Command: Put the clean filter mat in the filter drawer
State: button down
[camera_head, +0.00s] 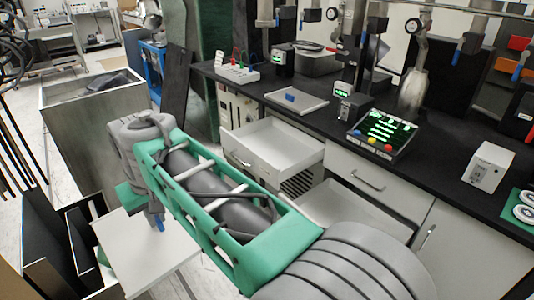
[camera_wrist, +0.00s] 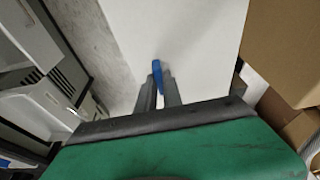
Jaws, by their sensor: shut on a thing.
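My gripper (camera_wrist: 158,88) is shut on a small blue piece (camera_wrist: 157,66), seen edge-on between the fingertips. I cannot tell for sure that it is the clean filter mat. In the head view the blue piece (camera_head: 158,222) shows under my wrist, over a white flat top (camera_head: 130,243); I cannot tell whether it touches that top. An upper drawer (camera_head: 272,143) under the black bench stands open and looks empty. A lower drawer (camera_head: 345,212) is also open, partly hidden by my arm. No label shows which is the filter drawer.
A control box (camera_head: 382,133) with lit green displays stands nearby. A large grey bin (camera_head: 92,135) is at left. A brown cardboard surface (camera_wrist: 285,50) lies at right in the wrist view.

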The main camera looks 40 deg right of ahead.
aim_at(275, 149)
jog(key=z, duration=0.7)
jog(key=i, duration=0.65)
jog(key=z, duration=0.55)
jog(key=i, duration=0.75)
jog(key=u, duration=0.85)
jog(key=i, duration=0.5)
jog(key=u, duration=0.5)
